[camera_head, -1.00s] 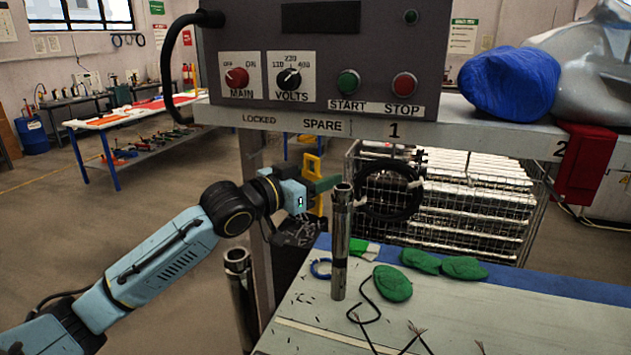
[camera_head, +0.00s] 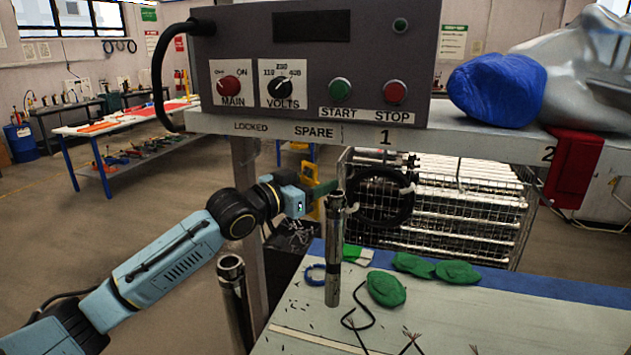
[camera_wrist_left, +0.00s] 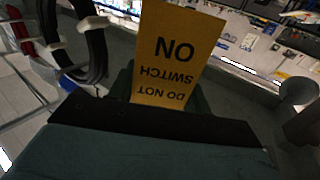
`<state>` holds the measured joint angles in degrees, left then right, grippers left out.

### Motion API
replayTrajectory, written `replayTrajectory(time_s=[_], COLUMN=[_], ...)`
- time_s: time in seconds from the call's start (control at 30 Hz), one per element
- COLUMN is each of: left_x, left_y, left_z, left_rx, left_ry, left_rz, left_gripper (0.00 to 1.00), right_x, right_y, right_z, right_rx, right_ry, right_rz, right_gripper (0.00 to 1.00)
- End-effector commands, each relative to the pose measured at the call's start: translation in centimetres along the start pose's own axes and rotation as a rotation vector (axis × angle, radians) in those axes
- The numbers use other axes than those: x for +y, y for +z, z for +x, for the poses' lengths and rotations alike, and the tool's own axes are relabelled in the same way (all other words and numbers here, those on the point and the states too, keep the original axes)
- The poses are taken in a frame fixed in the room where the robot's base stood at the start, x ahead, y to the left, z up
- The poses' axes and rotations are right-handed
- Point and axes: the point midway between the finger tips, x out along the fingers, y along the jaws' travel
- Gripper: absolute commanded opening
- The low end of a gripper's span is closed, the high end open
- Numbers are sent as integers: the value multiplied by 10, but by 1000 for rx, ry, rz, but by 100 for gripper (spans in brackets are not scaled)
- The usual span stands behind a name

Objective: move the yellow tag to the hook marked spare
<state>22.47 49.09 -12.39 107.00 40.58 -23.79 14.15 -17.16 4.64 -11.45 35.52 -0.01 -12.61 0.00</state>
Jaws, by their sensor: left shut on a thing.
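The yellow tag (camera_wrist_left: 178,55) fills the upper middle of the left wrist view, its "DO NOT SWITCH ON" text upside down. In the head view, parts of the tag (camera_head: 309,171) show behind my left gripper (camera_head: 322,188), below the shelf edge. The left gripper is shut on the tag, with its dark green finger across it. The SPARE label (camera_head: 314,132) is on the shelf edge above the tag, right of the LOCKED label (camera_head: 258,127). I cannot make out the spare hook itself. My right gripper is not in view.
An upright metal tube (camera_head: 334,250) stands in front of the gripper on the workbench (camera_head: 460,325). Another tube (camera_head: 233,290) stands to its left. A shelf post (camera_head: 247,210) is behind my arm. A black cable coil (camera_head: 382,197) hangs to the right by a wire cage (camera_head: 480,205).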

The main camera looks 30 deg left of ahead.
Motion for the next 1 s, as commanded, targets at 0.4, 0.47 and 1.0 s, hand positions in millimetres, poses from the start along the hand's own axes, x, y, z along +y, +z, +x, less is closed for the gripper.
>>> replayTrajectory(time_s=[0.4,0.47,1.0], left_x=[0,0,0], left_y=[0,0,2], left_z=[0,0,-7], left_rx=[0,0,-1], left_ry=[0,0,0], left_rz=[-1,-1,-1], left_gripper=[26,56,74], right_x=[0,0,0], right_y=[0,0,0], right_z=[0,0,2], right_rx=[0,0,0], right_ry=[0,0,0], right_rz=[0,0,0], right_gripper=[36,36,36])
